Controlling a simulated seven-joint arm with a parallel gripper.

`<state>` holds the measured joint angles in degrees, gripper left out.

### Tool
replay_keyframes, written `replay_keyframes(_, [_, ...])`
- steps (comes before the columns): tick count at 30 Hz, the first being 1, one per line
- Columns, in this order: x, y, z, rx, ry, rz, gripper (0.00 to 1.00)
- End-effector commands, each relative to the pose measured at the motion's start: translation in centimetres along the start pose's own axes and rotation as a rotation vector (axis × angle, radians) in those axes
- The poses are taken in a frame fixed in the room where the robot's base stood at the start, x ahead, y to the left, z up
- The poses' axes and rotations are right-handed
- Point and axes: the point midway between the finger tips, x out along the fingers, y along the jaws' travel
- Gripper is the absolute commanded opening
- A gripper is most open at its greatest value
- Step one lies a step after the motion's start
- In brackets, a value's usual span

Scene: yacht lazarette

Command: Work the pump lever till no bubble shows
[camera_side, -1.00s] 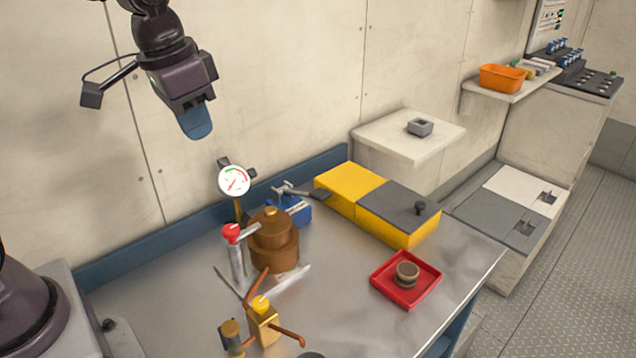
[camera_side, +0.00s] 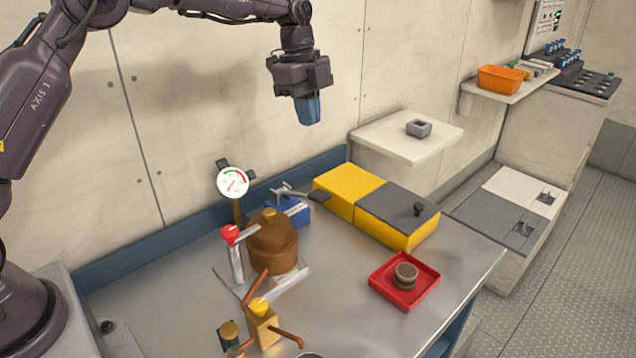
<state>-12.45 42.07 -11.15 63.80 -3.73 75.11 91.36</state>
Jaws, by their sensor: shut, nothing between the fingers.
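A brown pump-like body (camera_side: 274,243) with a domed top stands on a metal base plate on the steel bench. A silver post with a red knob (camera_side: 231,234) stands at its left, with a short arm reaching toward the body. A silver lever-like handle (camera_side: 290,191) lies at a blue block (camera_side: 291,210) behind it; I cannot tell which part is the pump lever. A round gauge (camera_side: 233,181) stands at the back. No bubble can be made out. My gripper (camera_side: 308,112) has blue fingers, is shut and empty, and hangs high above the bench, apart from everything.
A yellow and grey box (camera_side: 377,205) with a black knob sits at the back right. A red tray (camera_side: 405,303) holds a small round brown part. A brass valve block (camera_side: 262,325) with copper pipes stands at the front. Bare steel lies between pump and tray.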

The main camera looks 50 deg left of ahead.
Motion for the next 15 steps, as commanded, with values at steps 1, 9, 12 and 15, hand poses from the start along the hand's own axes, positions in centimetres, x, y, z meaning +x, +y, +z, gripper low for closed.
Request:
replay_keyframes(1, [0.05, 0.11, 0.00, 0.028, 0.000, 0.006, 0.00])
replay_keyframes(9, [0.05, 0.16, 0.00, 0.067, 0.000, 0.007, 0.00])
replay_keyframes(12, [0.05, 0.16, 0.00, 0.066, -0.001, 0.007, 0.00])
replay_keyframes(15, [0.24, 0.17, 0.00, 0.066, -0.001, 0.008, 0.00])
